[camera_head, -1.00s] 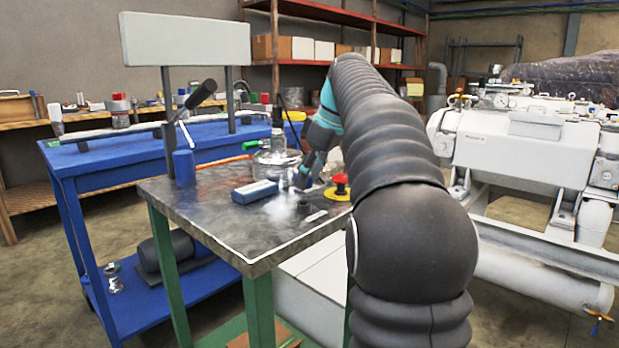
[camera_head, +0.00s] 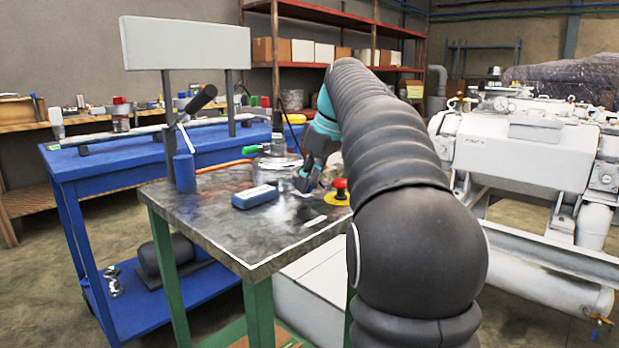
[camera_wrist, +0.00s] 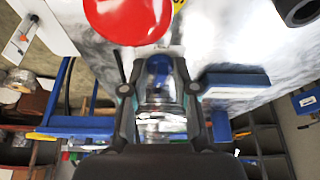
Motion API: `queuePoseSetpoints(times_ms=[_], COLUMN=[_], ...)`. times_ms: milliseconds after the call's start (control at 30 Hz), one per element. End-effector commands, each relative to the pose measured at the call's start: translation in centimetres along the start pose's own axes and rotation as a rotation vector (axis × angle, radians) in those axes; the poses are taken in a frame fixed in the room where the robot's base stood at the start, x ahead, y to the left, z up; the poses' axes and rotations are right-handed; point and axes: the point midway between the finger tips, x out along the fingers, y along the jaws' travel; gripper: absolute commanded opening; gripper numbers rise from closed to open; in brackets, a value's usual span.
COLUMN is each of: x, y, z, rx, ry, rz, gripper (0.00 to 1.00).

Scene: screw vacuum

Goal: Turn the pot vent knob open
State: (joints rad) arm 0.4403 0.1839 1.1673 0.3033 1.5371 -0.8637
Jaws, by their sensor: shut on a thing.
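The pot (camera_head: 277,158), clear and metallic, stands at the back of the dark tabletop in the head view. In the wrist view its shiny body (camera_wrist: 162,125) shows between the fingers. My gripper (camera_wrist: 155,62) is shut on a blue part that looks like the vent knob (camera_wrist: 159,68), with one dark finger on each side. In the head view my gripper (camera_head: 304,184) is small beside the pot, and the knob cannot be made out there. How far the knob is turned cannot be told.
A red mushroom button (camera_head: 340,185) on a yellow base stands right of my gripper; it is close in the wrist view (camera_wrist: 128,18). A blue-and-white box (camera_head: 255,196) lies to the left. A lever on a blue post (camera_head: 184,172) stands further left. The table's front is mostly clear.

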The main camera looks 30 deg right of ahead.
Motion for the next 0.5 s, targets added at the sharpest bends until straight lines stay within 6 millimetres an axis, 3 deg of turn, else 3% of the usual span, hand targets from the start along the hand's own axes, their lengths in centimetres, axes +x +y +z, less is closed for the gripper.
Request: queuePoseSetpoints(times_ms=[500], x=[-0.14], y=[-0.53], z=[-0.21], rx=[0.420], ry=[-0.002], rz=[0.174], gripper=[0.00])
